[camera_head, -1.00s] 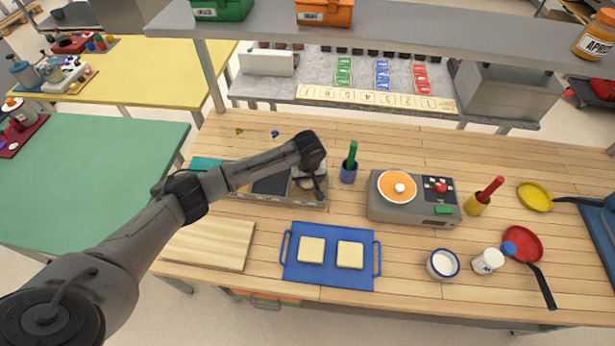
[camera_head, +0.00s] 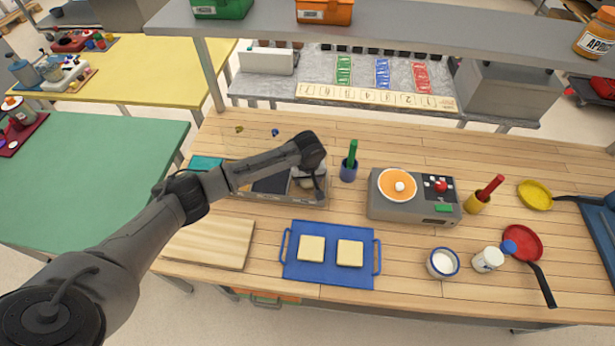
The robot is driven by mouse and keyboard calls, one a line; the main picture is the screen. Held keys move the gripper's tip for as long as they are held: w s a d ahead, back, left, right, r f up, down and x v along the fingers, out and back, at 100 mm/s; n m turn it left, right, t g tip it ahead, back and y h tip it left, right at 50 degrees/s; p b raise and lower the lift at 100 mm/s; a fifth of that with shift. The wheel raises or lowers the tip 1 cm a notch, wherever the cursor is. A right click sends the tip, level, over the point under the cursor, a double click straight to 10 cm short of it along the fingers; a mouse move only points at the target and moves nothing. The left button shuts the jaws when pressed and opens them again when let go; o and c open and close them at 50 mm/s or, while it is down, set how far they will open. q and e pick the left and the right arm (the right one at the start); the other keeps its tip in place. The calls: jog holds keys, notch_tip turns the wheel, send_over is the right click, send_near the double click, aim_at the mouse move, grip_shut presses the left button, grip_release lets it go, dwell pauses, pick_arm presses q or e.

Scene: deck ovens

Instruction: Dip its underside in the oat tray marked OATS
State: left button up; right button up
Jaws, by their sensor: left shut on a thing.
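My left gripper (camera_head: 309,183) is at the right-hand part of a low, divided tray (camera_head: 317,203) behind the blue board. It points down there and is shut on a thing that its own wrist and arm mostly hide. I cannot make out that thing's shape or whether its underside touches what is in the tray. The tray has a dark section beside the gripper. No OATS marking is readable from here. Two pale square pieces (camera_head: 311,249) (camera_head: 350,253) lie apart on a blue tray (camera_head: 329,279) with handles. My right gripper is not in view.
A wooden board (camera_head: 210,245) lies left of the blue tray. A white bowl (camera_head: 443,264) and pans are further right. A shelf (camera_head: 420,38) spans above the back.

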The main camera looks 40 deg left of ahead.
pick_arm(q)
jog(key=shift+s+f+p, duration=0.1)
jog(key=shift+f+p, duration=0.1)
jog(key=shift+p, duration=0.35)
dwell(1.9)
jog(key=shift+r, duration=0.1)
notch_tip(320, 180, up, 8)
jog(key=p, duration=0.9)
jog(key=shift+p, duration=0.4)
